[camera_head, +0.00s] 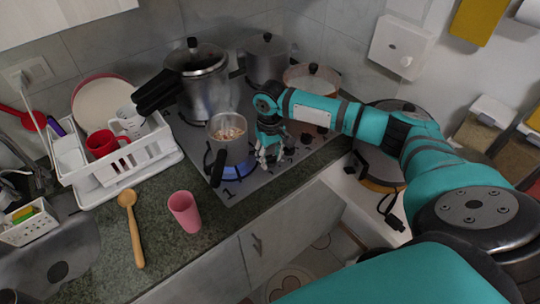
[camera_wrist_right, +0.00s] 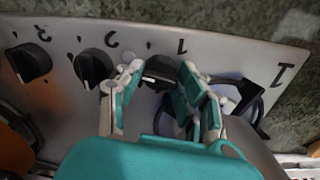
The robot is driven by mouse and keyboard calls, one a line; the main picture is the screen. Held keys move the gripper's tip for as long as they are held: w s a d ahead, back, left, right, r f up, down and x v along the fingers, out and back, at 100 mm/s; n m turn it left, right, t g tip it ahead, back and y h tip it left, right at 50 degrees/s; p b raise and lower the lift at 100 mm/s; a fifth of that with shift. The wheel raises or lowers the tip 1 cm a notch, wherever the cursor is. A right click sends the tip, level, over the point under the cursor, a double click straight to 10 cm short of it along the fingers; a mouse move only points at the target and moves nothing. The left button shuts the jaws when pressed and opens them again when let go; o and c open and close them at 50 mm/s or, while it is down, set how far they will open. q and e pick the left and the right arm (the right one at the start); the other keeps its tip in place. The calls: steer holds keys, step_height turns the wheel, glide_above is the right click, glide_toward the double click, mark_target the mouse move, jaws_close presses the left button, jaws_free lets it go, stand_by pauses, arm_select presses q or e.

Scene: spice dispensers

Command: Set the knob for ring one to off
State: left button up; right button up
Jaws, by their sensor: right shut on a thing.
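The knob for ring one (camera_wrist_right: 160,70) is a dark round knob on the steel hob, under an upside-down printed "1" in the right wrist view. My right gripper (camera_wrist_right: 158,82) has its teal and white fingers on either side of this knob, shut on it. The fingers cover part of the knob, so its exact setting is hard to read. In the head view my right gripper (camera_head: 268,155) points down at the hob's knob row, just right of the saucepan. Blue flame shows under the saucepan (camera_head: 229,145), beside the large "1" marking. My left gripper is not in view.
Two more black knobs, knob two (camera_wrist_right: 93,66) and knob three (camera_wrist_right: 28,62), stand beside the gripped one. A pressure cooker (camera_head: 203,85) and other pots stand behind. A pink cup (camera_head: 185,211) and a wooden spoon (camera_head: 132,225) are on the counter.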

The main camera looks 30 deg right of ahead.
steer(key=shift+c, duration=0.3)
steer(key=n+p, duration=0.3)
steer(key=shift+r, duration=0.2)
steer(key=n+p, duration=0.2)
steer(key=n, duration=0.2)
steer(key=shift+p, duration=0.3)
steer(key=n+p, duration=0.1)
steer(key=n, duration=0.2)
steer(key=shift+f, duration=0.1)
steer(key=n, duration=0.8)
steer(key=shift+p, duration=0.4)
steer(key=shift+w+n, duration=0.1)
steer(key=shift+n, duration=0.3)
steer(key=o, duration=1.2)
steer(key=shift+c, duration=0.2)
